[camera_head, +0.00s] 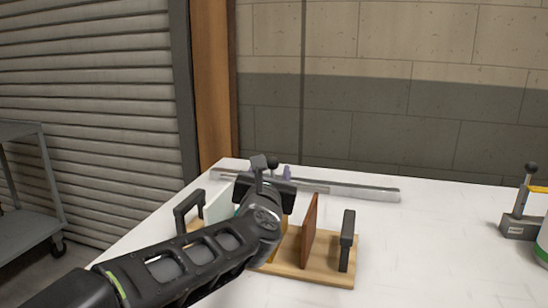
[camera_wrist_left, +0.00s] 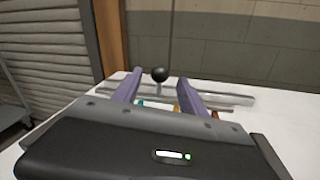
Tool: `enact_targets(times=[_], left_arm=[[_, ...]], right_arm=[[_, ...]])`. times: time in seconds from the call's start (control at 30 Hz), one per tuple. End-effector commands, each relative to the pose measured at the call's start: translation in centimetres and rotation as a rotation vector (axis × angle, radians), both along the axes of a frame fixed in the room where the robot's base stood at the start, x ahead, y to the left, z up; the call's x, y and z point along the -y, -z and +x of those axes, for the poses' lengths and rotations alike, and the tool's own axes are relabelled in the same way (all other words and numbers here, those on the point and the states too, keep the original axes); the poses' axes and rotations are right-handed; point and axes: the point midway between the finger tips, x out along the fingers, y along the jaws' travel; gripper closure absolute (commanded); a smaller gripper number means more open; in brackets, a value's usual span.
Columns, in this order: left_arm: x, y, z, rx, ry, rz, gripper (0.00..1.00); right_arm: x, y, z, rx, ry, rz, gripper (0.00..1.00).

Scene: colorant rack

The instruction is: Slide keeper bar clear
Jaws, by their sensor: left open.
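The keeper bar (camera_head: 365,192) looks like the long grey metal bar lying across the far side of the white table, behind the wooden rack (camera_head: 338,275). It also shows in the left wrist view (camera_wrist_left: 232,99), running behind my fingers. A black ball knob (camera_wrist_left: 159,74) shows between and just beyond the fingers in that view; whether it joins the bar is hidden. My left gripper (camera_head: 273,173) is open, above the rack and close to the bar. Its purple fingers (camera_wrist_left: 160,92) stand apart with nothing clamped. My left arm hides much of the rack. My right gripper is not in view.
The rack has a dark end handle (camera_head: 347,240) and a brown upright panel (camera_head: 309,232). A grey lever device with a black knob (camera_head: 520,222) stands at the right edge. The table between it and the rack is clear. A grey cart (camera_head: 30,232) stands at left.

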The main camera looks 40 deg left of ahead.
Motion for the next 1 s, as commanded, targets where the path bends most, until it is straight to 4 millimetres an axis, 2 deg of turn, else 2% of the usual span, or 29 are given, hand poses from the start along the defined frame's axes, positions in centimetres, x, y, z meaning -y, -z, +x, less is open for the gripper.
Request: enact_targets(times=[0.27,0.6,0.7,1.0], left_arm=[[-0.8,0.1,1.3,-0.002,0.0,-0.001,0.5],[-3.4,0.0,5.7,-0.002,0.0,-0.001,0.5],[-3.8,0.0,6.5,-0.001,0.0,0.0,0.5],[-4.0,0.0,6.8,0.0,0.0,0.0,0.5]], right_arm=[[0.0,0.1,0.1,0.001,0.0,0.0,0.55],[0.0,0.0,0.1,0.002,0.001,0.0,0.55],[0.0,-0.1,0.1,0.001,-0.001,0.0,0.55],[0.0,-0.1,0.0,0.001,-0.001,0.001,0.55]])
